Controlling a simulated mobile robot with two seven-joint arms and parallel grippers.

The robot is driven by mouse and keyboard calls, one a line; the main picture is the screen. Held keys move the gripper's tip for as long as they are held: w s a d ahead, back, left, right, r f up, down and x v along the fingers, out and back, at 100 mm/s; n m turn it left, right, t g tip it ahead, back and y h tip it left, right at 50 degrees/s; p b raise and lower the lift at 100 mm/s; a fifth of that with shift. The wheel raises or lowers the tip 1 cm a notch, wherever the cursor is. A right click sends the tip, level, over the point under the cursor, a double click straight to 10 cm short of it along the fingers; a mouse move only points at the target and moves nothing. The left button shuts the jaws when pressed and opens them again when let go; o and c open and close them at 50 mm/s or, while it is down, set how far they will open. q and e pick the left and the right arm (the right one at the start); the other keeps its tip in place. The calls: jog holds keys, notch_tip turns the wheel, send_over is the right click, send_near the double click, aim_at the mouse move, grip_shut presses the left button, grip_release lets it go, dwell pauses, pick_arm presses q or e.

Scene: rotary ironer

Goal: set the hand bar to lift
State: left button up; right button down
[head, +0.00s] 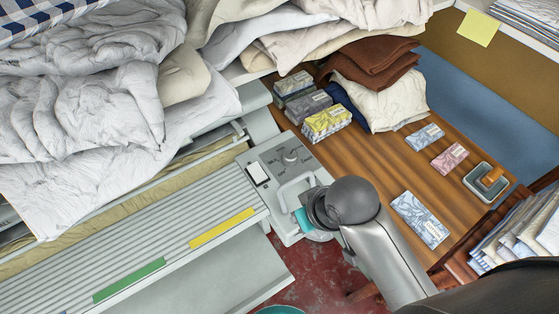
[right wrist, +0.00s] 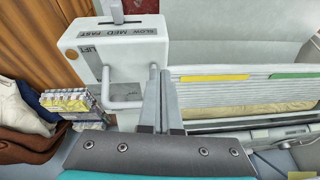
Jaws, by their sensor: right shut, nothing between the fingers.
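The ironer's grey control box (head: 262,158) stands at the right end of the ribbed feed board. The pale hand bar (head: 284,190) is a bent loop on the box; it also shows in the right wrist view (right wrist: 107,88), below the word LIFT (right wrist: 91,56). In the head view my right wrist hides most of the fingers. My left gripper is not in view.
A SLOW MED FAST label (right wrist: 123,32) and slot are on the box. The feed board (head: 130,240) carries yellow and green strips. White linen (head: 90,100) is heaped on the left. Boxes (head: 326,122), cards and folded cloths lie on the wooden table (head: 385,165).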

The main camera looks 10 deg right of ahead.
jog(key=w+a+r+n+g, duration=0.1)
jog(key=w+a+r+n, duration=0.1)
jog(key=w+a+r, duration=0.4)
jog(key=w+d+r+m+g+h, duration=0.1)
jog(key=w+d+r, duration=0.1)
jog(key=w+d, duration=0.4)
jog(key=shift+w+r+h, duration=0.3)
jog(key=shift+w, duration=0.8)
jog(key=f, duration=0.3)
jog(key=f+b, duration=0.1)
jog(key=f, duration=0.2)
jog(key=w+f, duration=0.1)
jog(key=f, duration=0.3)
jog(key=shift+w+a, duration=0.1)
jog(key=shift+a, duration=0.1)
jog(key=shift+s+d+r, duration=0.1)
jog(key=shift+s+d, duration=0.05)
jog(key=shift+s, duration=0.15)
jog(key=shift+s+d+r+p, duration=0.15)
jog(key=shift+s+d+p, duration=0.15)
jog(key=shift+s, duration=0.45)
jog(key=shift+s+d+r+p, duration=0.15)
jog(key=shift+s+d+p, duration=0.1)
jog(key=shift+s, duration=0.5)
jog(key=shift+w, duration=0.1)
